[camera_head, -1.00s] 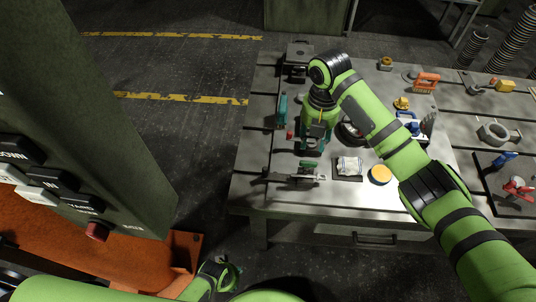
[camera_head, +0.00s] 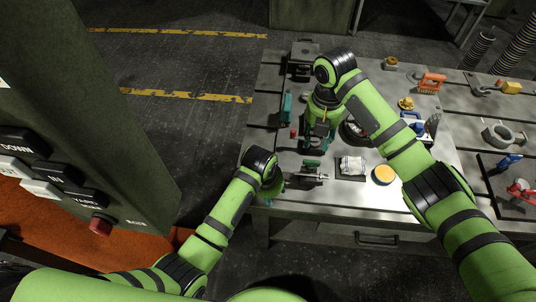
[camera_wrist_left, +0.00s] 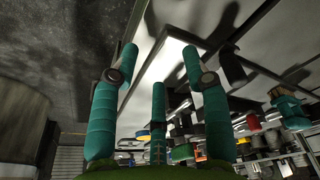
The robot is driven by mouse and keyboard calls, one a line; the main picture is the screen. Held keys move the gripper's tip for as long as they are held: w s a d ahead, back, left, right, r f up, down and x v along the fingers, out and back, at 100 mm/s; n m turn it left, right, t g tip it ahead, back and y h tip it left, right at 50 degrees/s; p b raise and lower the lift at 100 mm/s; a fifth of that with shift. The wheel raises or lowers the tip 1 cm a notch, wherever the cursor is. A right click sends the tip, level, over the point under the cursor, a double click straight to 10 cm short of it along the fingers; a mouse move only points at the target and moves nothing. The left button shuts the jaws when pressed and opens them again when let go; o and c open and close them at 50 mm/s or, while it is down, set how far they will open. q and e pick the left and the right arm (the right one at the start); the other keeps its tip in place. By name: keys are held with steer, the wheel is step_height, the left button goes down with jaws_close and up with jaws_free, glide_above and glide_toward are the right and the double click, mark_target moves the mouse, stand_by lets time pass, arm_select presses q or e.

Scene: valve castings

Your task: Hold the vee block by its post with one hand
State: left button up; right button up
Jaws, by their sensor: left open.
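My left gripper (camera_head: 272,188) is at the near left edge of the workbench (camera_head: 330,208). In the left wrist view its teal fingers (camera_wrist_left: 160,62) are spread apart with nothing between them. My right gripper (camera_head: 318,138) points down over the left part of the bench, its fingers small and partly hidden by its own wrist. I cannot tell whether it is open or shut. I cannot surely pick out the vee block or its post. A grey tool with a green part (camera_head: 311,171) lies just right of my left gripper, apart from it.
A teal object (camera_head: 285,107) stands at the bench's left side and a dark block (camera_head: 303,58) behind it. A packet on a dark mat (camera_head: 353,166) and a yellow-topped round tin (camera_head: 384,175) lie near the front. A control panel (camera_head: 60,120) stands at far left.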

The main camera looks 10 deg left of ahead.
arm_select(q)
steer(key=w+r+m, duration=0.1)
steer(key=w+a+r+m, duration=0.1)
steer(key=w, duration=0.1)
steer(key=w+r+m+y, duration=0.1)
steer(key=shift+w+a, duration=0.25)
steer(key=shift+w, duration=0.1)
steer(key=w+m, duration=0.1)
steer(key=m, duration=0.1)
steer(key=w+r+m+g, duration=0.1)
steer(key=m, duration=0.2)
steer(key=w+r+m, duration=0.1)
steer(key=m, duration=0.1)
steer(key=shift+a+g, duration=0.3)
steer(key=shift+w+r+m, duration=0.15)
steer(key=shift+w+m, duration=0.05)
steer(key=shift+m, duration=0.4)
steer(key=shift+w+r+m, duration=0.1)
steer(key=shift+w+m, duration=0.1)
steer(key=shift+m, duration=0.4)
steer(key=shift+f, duration=3.45)
jaws_close()
